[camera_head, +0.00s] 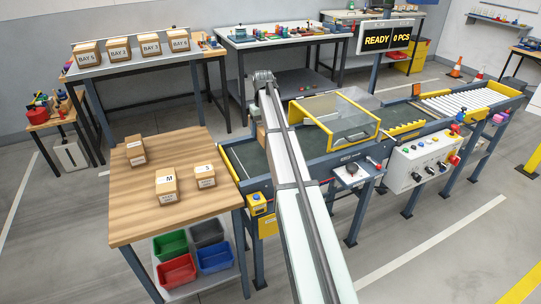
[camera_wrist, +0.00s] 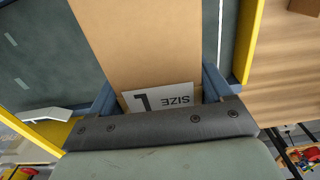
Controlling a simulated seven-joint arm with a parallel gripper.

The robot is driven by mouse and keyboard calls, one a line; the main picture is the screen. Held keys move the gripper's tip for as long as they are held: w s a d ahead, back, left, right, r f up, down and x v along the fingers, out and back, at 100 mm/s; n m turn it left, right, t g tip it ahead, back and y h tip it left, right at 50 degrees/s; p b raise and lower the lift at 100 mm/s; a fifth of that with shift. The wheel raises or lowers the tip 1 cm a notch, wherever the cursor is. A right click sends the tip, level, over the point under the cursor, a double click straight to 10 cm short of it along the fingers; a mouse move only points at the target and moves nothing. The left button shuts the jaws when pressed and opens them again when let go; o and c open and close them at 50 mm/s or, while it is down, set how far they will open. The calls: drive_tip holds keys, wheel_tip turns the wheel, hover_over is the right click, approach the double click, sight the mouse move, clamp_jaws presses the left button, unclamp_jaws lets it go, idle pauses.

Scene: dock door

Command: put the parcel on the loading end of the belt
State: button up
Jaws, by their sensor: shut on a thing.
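My gripper (camera_wrist: 160,92) is shut on a brown cardboard parcel (camera_wrist: 150,45), with one blue finger on each side of it. A white label on the parcel reads SIZE and L, upside down in the wrist view. The parcel is over the dark green belt (camera_wrist: 38,55), between yellow edges; I cannot tell whether it touches the belt. In the head view the belt's loading end (camera_head: 240,158) is beside the wooden table. A sliver of the parcel (camera_head: 261,136) shows left of my arm, which hides the rest and my gripper.
The wooden table (camera_head: 135,205) holds three smaller boxes: one at the back (camera_head: 136,150), one marked M (camera_head: 166,187) and one marked S (camera_head: 205,177). A clear yellow-framed cover (camera_head: 340,115) spans the belt further along. A control box (camera_head: 425,165) juts from the front side.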

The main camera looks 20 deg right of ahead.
sight(264, 156)
drive_tip(key=shift+f, duration=5)
drive_tip(key=o, duration=1.3)
drive_tip(key=shift+f, duration=0.1)
drive_tip(key=shift+c, duration=0.2)
wheel_tip(264, 156, up, 12)
drive_tip(key=shift+r, duration=0.15)
